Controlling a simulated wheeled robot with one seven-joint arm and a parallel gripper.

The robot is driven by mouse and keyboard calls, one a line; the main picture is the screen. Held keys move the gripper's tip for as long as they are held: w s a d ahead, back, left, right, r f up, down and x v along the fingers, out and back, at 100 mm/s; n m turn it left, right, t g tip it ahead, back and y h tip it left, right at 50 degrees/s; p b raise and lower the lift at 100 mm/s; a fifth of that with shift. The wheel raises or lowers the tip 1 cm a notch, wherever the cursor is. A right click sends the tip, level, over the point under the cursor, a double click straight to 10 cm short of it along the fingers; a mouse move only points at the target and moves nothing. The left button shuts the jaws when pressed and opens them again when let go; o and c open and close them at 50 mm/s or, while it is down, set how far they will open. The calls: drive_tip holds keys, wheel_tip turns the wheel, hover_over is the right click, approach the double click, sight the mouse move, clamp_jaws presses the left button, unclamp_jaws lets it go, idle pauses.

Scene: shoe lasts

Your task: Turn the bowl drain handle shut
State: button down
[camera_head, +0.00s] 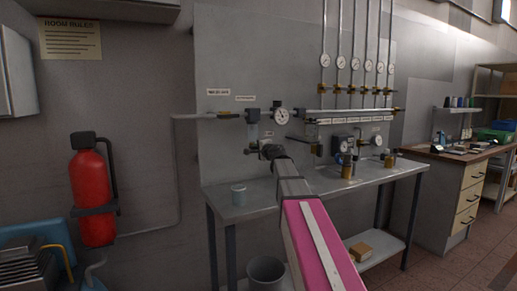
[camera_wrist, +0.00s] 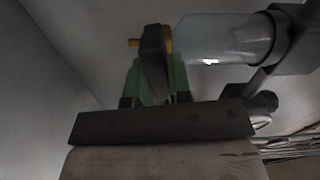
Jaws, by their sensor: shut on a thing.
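The clear filter bowl (camera_wrist: 222,40) lies across the upper right of the wrist view, with a dark cap at its right end. A brass-yellow drain stem (camera_wrist: 134,43) shows at its left end. A dark drain handle (camera_wrist: 153,48) crosses the stem. My gripper (camera_wrist: 152,72) has green fingers on both sides of the handle and is shut on it. In the head view the bowl (camera_head: 253,132) hangs on the panel below its dark head. My gripper (camera_head: 264,151) is just under it; my arm and gripper hide the handle there.
A round gauge (camera_head: 281,116) and pipes sit just right of the bowl. A red cylinder (camera_head: 91,195) hangs at the left. A bin (camera_head: 265,272) stands below.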

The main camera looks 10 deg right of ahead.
drive_tip(key=shift+m, duration=0.7)
drive_tip(key=shift+f, duration=0.1)
drive_tip(key=c, duration=1)
unclamp_jaws()
drive_tip(key=shift+c, duration=0.2)
drive_tip(key=v, duration=1)
drive_tip(key=shift+s+d, duration=0.15)
drive_tip(key=shift+s, duration=0.25)
drive_tip(key=shift+s, duration=0.1)
